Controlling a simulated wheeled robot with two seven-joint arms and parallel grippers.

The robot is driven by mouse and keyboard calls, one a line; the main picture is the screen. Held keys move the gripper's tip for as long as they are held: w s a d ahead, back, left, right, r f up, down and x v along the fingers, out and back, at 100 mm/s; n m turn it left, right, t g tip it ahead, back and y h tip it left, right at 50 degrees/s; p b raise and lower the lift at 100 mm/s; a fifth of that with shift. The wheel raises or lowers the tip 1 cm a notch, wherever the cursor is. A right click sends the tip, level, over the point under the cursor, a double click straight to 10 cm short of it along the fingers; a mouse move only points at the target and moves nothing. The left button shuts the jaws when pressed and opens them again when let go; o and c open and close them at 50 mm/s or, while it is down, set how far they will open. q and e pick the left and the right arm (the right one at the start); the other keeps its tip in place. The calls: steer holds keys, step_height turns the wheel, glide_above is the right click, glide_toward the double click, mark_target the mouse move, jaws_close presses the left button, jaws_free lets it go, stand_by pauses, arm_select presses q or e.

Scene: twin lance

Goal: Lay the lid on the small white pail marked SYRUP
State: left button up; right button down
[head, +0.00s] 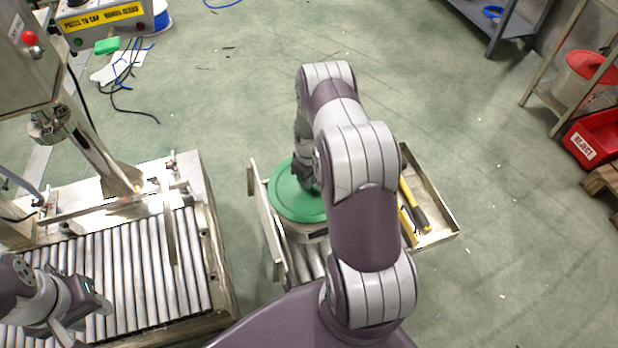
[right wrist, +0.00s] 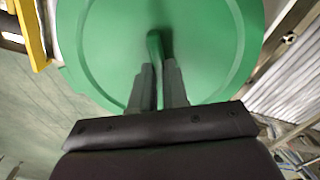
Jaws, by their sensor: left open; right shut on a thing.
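The round green lid (head: 290,203) is over the short roller stand in the middle of the head view, partly hidden behind my right arm. In the right wrist view the lid (right wrist: 205,40) fills the upper middle. My right gripper (right wrist: 162,75) is shut on the lid's upright green handle. A pale round edge (head: 308,234) shows just under the lid's near side, perhaps the pail. No SYRUP marking is visible, and I cannot tell whether the lid touches what is below. My left gripper (head: 98,303) is open and empty above the left rollers.
A roller conveyor (head: 140,270) with a metal machine is at left. A metal tray (head: 440,222) with yellow-handled tools adjoins the roller stand at right. A red REJECT bin (head: 598,140) and a red-lidded pail (head: 585,75) are far right. The green floor between is mostly clear.

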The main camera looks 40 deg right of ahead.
steer(key=shift+f, duration=0.3)
stand_by(0.5)
steer(key=c, duration=0.6)
jaws_free()
steer(key=shift+r, duration=0.1)
step_height(320, 180, up, 7)
steer(key=p, duration=0.5)
stand_by(0.5)
